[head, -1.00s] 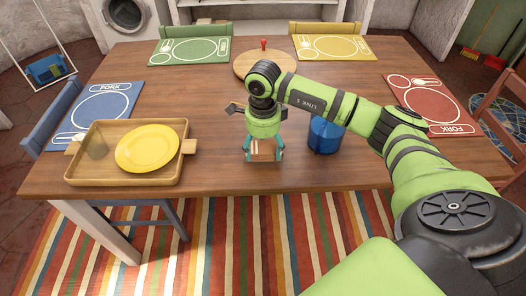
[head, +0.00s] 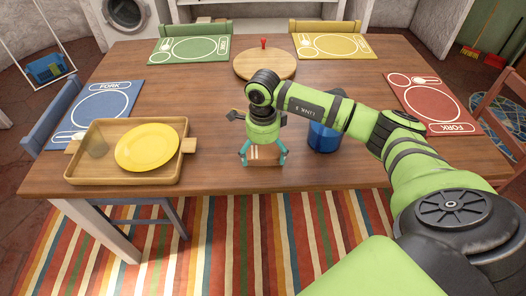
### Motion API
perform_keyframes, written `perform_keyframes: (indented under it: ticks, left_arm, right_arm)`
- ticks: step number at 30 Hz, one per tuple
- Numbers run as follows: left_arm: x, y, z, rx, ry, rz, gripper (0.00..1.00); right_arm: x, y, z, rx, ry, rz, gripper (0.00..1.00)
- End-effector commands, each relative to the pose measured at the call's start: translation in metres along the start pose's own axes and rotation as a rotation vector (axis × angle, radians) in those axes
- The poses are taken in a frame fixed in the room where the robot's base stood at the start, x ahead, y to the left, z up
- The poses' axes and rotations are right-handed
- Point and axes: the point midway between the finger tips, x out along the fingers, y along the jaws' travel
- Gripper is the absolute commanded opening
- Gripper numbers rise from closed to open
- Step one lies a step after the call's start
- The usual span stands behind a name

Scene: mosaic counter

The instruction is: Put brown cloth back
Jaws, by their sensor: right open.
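A small brown cloth (head: 264,154) with pale stripes lies near the front edge of the wooden table, at the middle of the head view. My right gripper (head: 264,158) is directly over it, pointing down. Its teal fingers are spread open, one on each side of the cloth. The gripper's body hides the cloth's far part, and I cannot tell whether the fingers touch it. My left gripper is not in view.
A blue pot (head: 324,138) is close on the right, partly behind my arm. A round board (head: 265,66) lies behind. Coloured placemats line the table edges.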

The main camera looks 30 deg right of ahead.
Motion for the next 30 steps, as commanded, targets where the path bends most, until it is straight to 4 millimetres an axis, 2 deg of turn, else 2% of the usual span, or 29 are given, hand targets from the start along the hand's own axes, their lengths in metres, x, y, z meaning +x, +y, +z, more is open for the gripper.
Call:
perform_keyframes:
  ticks: [2,5,12,18,24,30]
  left_arm:
    - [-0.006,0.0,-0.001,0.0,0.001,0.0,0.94]
    - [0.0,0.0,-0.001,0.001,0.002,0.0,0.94]
    - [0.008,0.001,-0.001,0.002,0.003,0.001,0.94]
    - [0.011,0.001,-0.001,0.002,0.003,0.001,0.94]
    - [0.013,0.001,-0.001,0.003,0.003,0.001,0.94]
    - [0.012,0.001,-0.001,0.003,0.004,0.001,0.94]
  right_arm:
    - [-0.006,0.0,0.0,0.0,-0.001,0.0,1.0]
    - [-0.017,-0.001,0.001,-0.001,-0.002,-0.004,1.0]
    - [-0.07,-0.002,0.001,-0.001,-0.004,-0.006,1.0]
    - [-0.106,-0.001,0.001,-0.001,-0.003,-0.004,1.0]
    - [-0.122,0.0,0.0,-0.001,0.0,-0.001,1.0]
    - [-0.123,0.0,0.0,0.0,0.0,0.001,1.0]
